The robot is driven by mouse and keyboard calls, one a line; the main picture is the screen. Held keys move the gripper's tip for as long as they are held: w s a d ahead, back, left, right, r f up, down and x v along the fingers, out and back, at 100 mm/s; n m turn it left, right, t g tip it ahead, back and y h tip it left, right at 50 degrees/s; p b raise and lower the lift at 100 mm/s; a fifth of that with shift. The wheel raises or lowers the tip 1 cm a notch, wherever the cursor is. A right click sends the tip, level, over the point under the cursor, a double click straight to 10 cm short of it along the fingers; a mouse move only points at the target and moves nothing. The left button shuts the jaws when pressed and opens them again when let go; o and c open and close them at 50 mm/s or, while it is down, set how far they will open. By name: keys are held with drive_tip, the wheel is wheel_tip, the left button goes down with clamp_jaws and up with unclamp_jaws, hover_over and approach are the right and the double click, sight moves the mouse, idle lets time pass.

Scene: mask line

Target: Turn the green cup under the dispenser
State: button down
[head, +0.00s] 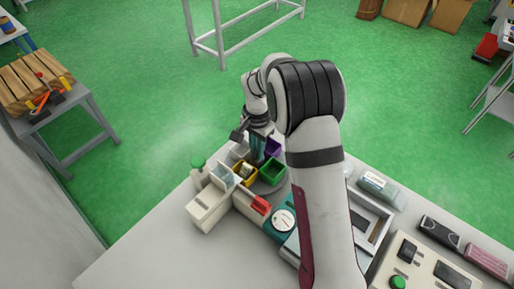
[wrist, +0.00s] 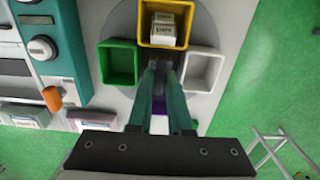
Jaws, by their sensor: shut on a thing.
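The green cup (head: 271,171) is a square open bin on the right near side of a round grey turntable (wrist: 122,22). It looks empty and shows left of my fingers in the wrist view (wrist: 121,64). The dispenser (head: 222,176), a pale machine with a clear chute, stands left of the turntable, beside the yellow cup (head: 243,173). The yellow cup holds small white labelled packs (wrist: 163,28). My gripper (wrist: 164,68) points down at the turntable's middle, between the cups, shut on its hub, which the fingers mostly hide. It also shows in the head view (head: 258,158).
A white cup (wrist: 203,68) and a purple cup (head: 273,147) share the turntable, close around my fingers. A red block (head: 260,204) and a teal unit with a dial (head: 283,221) stand nearer. The table's left front is bare (head: 160,255).

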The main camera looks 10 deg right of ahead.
drive_tip(key=shift+m, duration=2.2)
drive_tip(key=shift+d+m, duration=0.1)
drive_tip(key=shift+m, duration=6.7)
drive_tip(key=c, duration=0.8)
unclamp_jaws()
drive_tip(key=shift+c, duration=0.2)
drive_tip(key=shift+r, duration=0.1)
